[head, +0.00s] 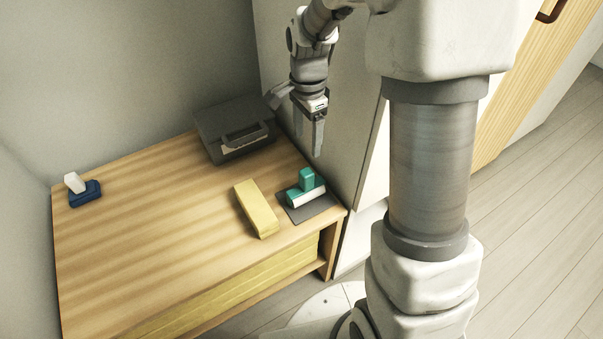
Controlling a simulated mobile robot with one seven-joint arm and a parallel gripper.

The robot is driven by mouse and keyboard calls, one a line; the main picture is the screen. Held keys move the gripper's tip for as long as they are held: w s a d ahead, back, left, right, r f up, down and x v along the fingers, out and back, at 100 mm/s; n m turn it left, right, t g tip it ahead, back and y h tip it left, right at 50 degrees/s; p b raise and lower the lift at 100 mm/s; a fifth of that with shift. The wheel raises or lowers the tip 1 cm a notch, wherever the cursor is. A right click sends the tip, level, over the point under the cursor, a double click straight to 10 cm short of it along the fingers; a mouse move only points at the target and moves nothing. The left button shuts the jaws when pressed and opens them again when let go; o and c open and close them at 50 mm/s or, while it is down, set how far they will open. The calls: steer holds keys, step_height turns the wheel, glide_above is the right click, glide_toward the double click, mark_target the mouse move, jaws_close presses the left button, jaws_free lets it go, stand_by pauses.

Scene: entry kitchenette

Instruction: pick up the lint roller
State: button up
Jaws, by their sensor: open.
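No thing in the head view is plainly a lint roller, and I cannot tell which of two it is. One is a teal and white thing (306,185) with an upright teal part, on a dark grey mat (318,212) at the table's right front corner. The other is a dark blue block with a white upright part (84,190), at the far left of the table. My gripper (309,142) is open and empty, fingers pointing down. It appears above and behind the teal thing, apart from it, and far right of the blue one.
A yellow block (256,209) lies left of the mat. A dark grey box-like device (236,130) stands at the table's back right. A pale cabinet side (345,150) rises close on the right. The wooden table (150,240) is clear in the middle and front left.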

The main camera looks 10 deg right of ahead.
mark_target(307, 173)
step_height(307, 173, down, 11)
steer(key=b, duration=0.3)
steer(key=shift+f, duration=0.2)
step_height(307, 173, down, 5)
steer(key=b, duration=0.2)
steer(key=shift+w+f+b, duration=0.15)
steer(key=shift+b, duration=0.25)
jaws_close()
